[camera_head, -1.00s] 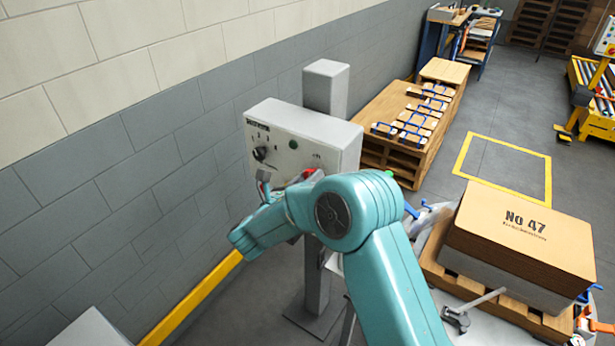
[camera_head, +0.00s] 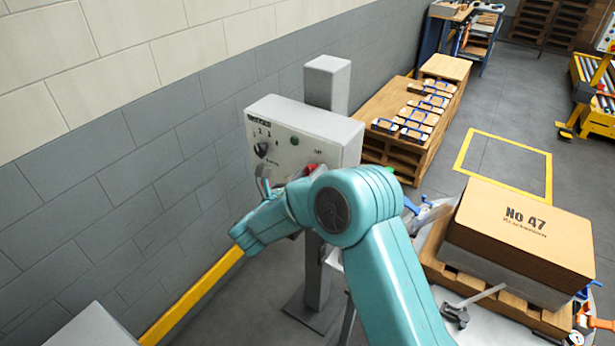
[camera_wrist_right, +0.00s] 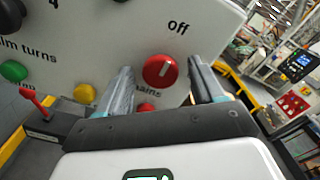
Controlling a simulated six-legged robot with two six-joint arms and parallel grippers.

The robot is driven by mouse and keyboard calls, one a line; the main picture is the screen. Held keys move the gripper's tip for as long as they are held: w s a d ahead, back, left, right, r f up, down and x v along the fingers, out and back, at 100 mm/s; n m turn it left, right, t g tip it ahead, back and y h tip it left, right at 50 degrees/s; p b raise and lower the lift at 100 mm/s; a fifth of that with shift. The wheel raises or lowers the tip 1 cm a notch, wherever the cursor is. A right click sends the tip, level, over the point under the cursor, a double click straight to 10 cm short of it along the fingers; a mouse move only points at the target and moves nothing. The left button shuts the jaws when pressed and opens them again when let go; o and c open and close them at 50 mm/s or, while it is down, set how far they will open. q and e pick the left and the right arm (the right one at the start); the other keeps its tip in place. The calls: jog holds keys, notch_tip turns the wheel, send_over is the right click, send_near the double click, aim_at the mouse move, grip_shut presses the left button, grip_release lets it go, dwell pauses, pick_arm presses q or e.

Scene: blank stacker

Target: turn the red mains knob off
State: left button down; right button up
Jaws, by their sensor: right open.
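The red mains knob (camera_wrist_right: 160,71) is round with a short white mark, on the light grey panel, in the right wrist view. "off" is printed above it to the right, and the mains label below is partly covered. The white mark is near upright, not clearly at "off". My right gripper (camera_wrist_right: 162,64) is open, with one finger on each side of the knob; I cannot tell if they touch it. In the head view the knob (camera_head: 310,168) shows as a small red patch beyond my teal right arm, which mostly hides that gripper. My left gripper is not in view.
The panel (camera_head: 330,128) stands on a grey post beside the wall. It also carries a black selector knob (camera_head: 262,150) and a green button (camera_head: 294,141). A red-tipped lever (camera_wrist_right: 35,100) is at left in the wrist view.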

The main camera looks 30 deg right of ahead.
jog(key=shift+a, duration=0.1)
jog(key=b+v, duration=0.5)
jog(key=v, duration=1.1)
jog(key=shift+a, duration=0.15)
